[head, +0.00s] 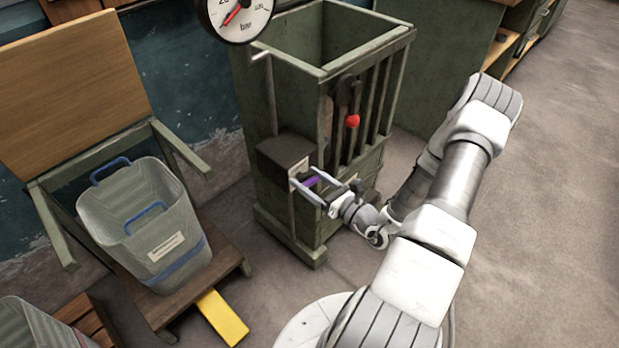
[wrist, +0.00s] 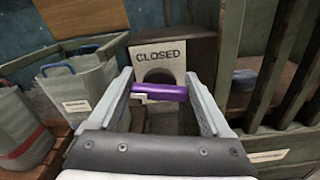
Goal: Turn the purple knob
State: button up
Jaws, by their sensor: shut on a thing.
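The purple knob (wrist: 160,91) is a short bar lying crosswise in front of a pale plate marked "CLOSED" (wrist: 158,58) with a dark round opening. In the head view the purple knob (head: 311,181) shows at the side of a dark box (head: 284,155) on a green slatted cabinet. My gripper (head: 309,185) reaches it from the lower right. In the wrist view my gripper (wrist: 163,98) has one finger at each end of the bar and is shut on it. The knob's mount behind the bar is partly hidden.
The green cabinet (head: 392,45) has vertical slats and a red knob (head: 352,121). A gauge (head: 238,15) hangs above. A grey bin (head: 150,225) with blue handles stands on a wooden seat to the left, a yellow piece (head: 222,317) below. Floor (head: 560,200) at right is clear.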

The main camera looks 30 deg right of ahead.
jog(key=shift+n, duration=0.4)
jog(key=o, duration=1.2)
jog(key=shift+c, duration=0.2)
jog(key=shift+s, duration=0.15)
jog(key=p+v, duration=0.3)
jog(key=v, duration=1.4)
jog(key=shift+s, duration=0.1)
